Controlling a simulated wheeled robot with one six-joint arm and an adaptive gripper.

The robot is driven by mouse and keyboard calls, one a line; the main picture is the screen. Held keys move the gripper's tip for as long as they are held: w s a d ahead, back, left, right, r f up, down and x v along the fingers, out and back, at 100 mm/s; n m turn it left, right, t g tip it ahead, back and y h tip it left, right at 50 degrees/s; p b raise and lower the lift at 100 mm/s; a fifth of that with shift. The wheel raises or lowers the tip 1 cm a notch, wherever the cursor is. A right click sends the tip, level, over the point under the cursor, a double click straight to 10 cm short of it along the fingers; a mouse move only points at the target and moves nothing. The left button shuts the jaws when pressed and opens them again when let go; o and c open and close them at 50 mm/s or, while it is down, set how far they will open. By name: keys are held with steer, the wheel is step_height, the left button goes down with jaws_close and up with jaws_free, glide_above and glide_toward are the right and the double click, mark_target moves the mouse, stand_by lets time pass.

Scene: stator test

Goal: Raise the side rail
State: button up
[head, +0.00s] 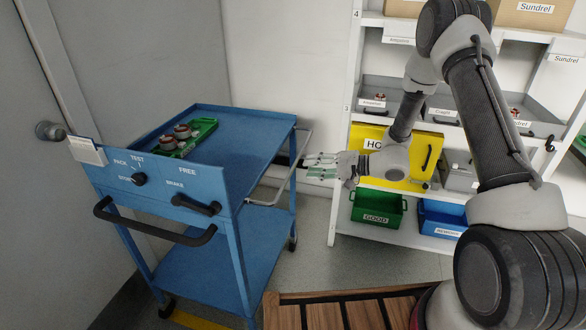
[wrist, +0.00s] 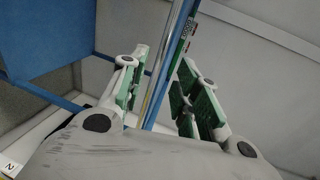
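The blue cart (head: 245,150) stands left of my gripper. Its side rail (head: 270,191), a pale metal bar, runs along the cart's right side, near the level of the tabletop. My gripper (head: 308,166) reaches in from the right, with its green-padded fingers beside the rail. In the wrist view my gripper (wrist: 163,60) is open, with a clear gap between the pads. A blue cart edge and a thin pale bar show in that gap, beyond or between the fingers; I cannot tell whether they touch. Part of the rail is hidden behind the fingers.
The cart's front panel (head: 160,178) has a knob, a dark lever (head: 196,205) and a black push handle (head: 150,235). A green tray (head: 187,138) with metal parts lies on top. Shelves with a yellow box (head: 400,172) and a green bin (head: 378,206) stand behind my arm. A slatted wooden surface (head: 340,312) is in front.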

mark_target(293, 166)
steer(key=x, duration=0.7)
steer(key=shift+a, duration=0.15)
jaws_close()
